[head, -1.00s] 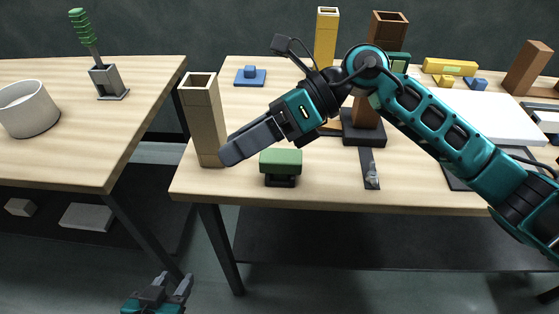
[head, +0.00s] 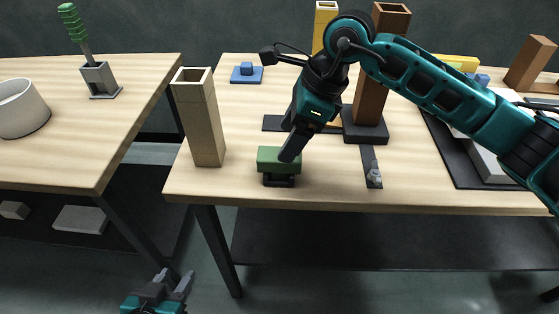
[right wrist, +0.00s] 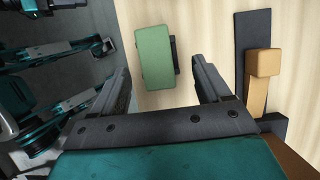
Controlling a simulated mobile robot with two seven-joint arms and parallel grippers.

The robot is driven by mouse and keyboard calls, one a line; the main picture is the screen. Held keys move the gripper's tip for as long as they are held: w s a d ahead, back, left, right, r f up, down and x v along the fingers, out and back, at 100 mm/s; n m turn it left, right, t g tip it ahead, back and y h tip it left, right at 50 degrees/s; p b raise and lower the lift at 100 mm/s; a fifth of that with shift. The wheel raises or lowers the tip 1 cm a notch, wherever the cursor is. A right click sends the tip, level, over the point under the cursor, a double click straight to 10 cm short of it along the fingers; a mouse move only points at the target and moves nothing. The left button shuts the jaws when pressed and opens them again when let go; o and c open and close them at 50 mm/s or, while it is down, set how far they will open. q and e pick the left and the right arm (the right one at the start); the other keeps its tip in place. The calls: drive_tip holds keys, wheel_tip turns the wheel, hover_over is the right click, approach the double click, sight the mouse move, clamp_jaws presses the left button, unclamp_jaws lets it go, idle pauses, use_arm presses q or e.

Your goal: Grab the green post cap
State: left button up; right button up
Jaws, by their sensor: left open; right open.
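The green post cap (head: 268,160) is a green block on a small black stand near the front left edge of the right-hand table. My right gripper (head: 289,148) points down just above and beside it, and one finger overlaps the cap in the head view. In the right wrist view, the cap (right wrist: 154,57) lies between and beyond the open fingers (right wrist: 161,70), with nothing held. My left gripper (head: 173,284) is open and empty, low in front of the gap between the tables.
A tall tan hollow post (head: 199,125) stands close left of the cap. A brown post (head: 372,100) on a black base is behind to the right. A dark strip (head: 366,155) with a small grey piece lies right of the cap. A blue piece (head: 247,75) is farther back.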

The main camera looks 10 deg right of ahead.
sight(280, 165)
drive_tip(key=x, duration=0.5)
drive_tip(key=shift+s+a+f, duration=0.15)
drive_tip(key=shift+s, duration=0.1)
drive_tip(key=c, duration=1.2)
